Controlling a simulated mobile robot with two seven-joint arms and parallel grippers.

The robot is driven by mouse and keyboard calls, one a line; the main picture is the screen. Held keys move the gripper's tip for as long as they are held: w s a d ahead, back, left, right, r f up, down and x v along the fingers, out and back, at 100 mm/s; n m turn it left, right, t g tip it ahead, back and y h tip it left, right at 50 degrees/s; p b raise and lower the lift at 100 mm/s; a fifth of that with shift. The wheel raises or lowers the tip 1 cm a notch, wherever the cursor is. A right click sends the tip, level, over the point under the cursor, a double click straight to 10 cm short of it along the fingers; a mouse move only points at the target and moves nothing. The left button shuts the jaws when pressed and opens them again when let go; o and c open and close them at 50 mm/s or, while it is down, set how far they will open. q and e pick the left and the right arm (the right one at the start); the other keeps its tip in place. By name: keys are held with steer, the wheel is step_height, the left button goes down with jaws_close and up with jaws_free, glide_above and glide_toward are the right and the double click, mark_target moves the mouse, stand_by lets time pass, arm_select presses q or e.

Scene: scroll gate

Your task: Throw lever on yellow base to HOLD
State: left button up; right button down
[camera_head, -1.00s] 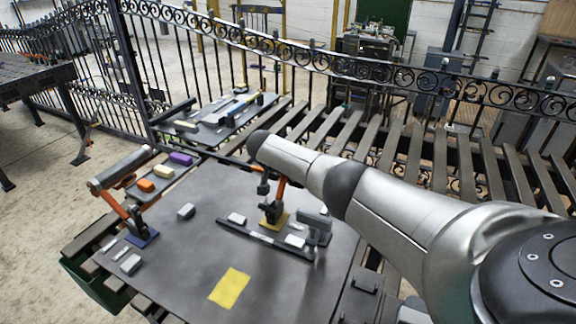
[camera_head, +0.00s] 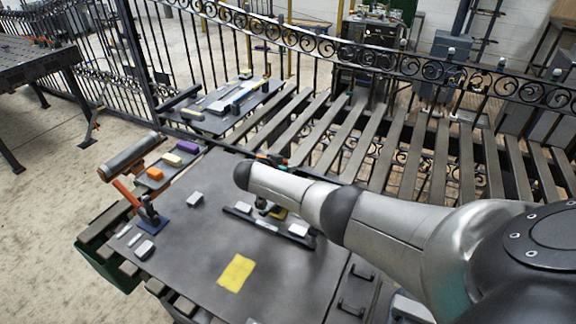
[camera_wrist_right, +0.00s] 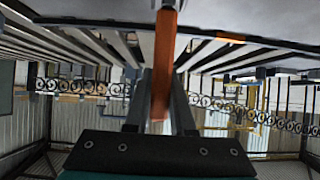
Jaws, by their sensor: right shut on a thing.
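The yellow base (camera_head: 279,214) is mostly hidden under my right arm in the head view; only a small part shows. Its lever's orange shaft (camera_wrist_right: 163,62) runs up between the fingers of my right gripper (camera_wrist_right: 160,108) in the right wrist view. The gripper is shut on this lever. In the head view, a bit of orange and black (camera_head: 272,159) shows just beyond the arm, leaning away from me. The gripper itself is hidden there. I cannot read any HOLD marking. My left gripper is not in view.
A second lever with a grey handle (camera_head: 133,156) stands on a blue base (camera_head: 153,225) at the left. A dark rail (camera_head: 268,225) and several small blocks lie on the grey table (camera_head: 200,255). A yellow patch (camera_head: 237,273) lies in front. Slats and an iron fence stand behind.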

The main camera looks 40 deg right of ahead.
steer(key=shift+s, duration=0.1)
stand_by(0.3)
steer(key=c, duration=0.8)
jaws_free()
steer(key=shift+o, duration=0.2)
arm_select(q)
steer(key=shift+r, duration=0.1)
arm_select(e)
steer(key=shift+a+r, duration=0.1)
arm_select(q)
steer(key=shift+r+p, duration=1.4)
steer(key=shift+p, duration=0.1)
arm_select(e)
steer(key=v, duration=1.5)
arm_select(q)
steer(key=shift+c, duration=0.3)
arm_select(e)
steer(key=shift+s, duration=0.1)
